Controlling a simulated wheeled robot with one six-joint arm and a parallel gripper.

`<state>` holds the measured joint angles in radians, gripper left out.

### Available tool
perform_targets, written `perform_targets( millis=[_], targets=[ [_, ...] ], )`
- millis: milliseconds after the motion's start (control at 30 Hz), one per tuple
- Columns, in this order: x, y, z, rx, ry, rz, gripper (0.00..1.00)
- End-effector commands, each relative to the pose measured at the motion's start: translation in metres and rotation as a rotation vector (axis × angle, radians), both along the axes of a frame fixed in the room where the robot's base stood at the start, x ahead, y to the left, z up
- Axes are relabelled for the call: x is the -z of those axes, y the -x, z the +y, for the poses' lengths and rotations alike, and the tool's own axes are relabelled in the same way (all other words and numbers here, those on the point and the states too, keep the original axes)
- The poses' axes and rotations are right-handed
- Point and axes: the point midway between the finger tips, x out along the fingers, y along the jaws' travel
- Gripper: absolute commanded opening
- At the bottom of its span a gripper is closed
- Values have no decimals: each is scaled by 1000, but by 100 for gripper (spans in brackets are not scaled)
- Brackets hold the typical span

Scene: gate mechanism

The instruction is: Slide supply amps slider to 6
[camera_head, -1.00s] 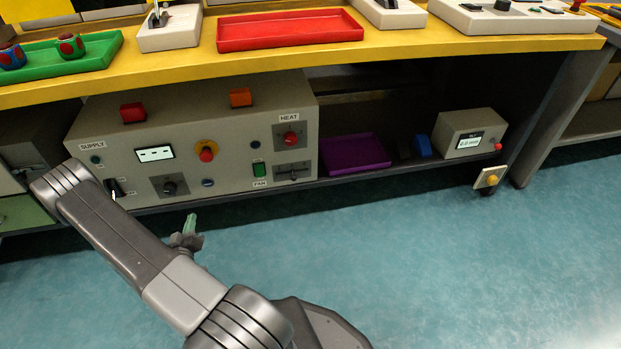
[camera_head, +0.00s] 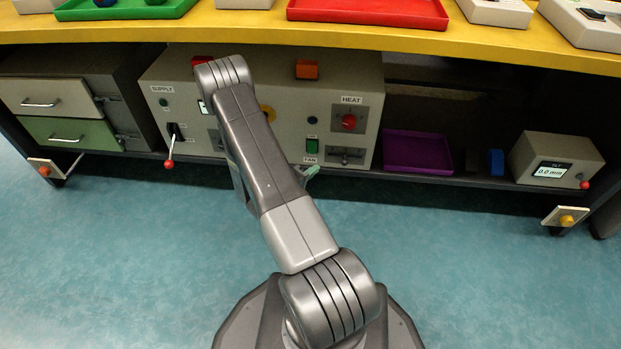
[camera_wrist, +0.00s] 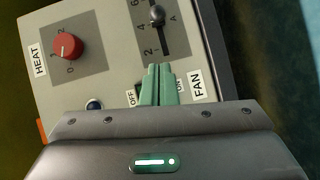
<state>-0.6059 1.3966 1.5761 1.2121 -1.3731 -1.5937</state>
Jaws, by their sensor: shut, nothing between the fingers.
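The amps slider, marked 2, 4, 6 and A, has a dark knob (camera_wrist: 157,15) at the top of the wrist view. The knob appears to sit between 4 and 6, though the angle makes this inexact. In the head view the slider plate (camera_head: 347,157) is low on the right of the grey supply panel (camera_head: 375,90), under the HEAT dial. My gripper (camera_wrist: 158,72) has its green fingers shut and empty, apart from the knob, just below the slider's 2 end in the wrist view. In the head view its green fingertips (camera_head: 311,171) show beside my arm.
The red HEAT dial (camera_wrist: 68,46) is left of the slider in the wrist view. My fingers partly cover the FAN switch, between OFF and ON. A lever with a red ball (camera_head: 169,163) sticks out at the panel's left. A purple tray (camera_head: 418,168) lies right of the panel.

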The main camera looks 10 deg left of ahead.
Motion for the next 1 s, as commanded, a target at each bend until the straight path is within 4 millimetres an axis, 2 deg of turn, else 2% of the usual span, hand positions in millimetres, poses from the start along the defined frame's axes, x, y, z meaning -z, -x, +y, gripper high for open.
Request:
perform_targets(
  millis=[233,333,500,1000],
  targets=[
    [10,-44,-30,4,-1,-4,0],
    [14,-44,-47,4,2,0,0],
    [15,-47,-61,1,0,-1,0],
    [14,-48,-67,0,0,0,0]
  ],
)
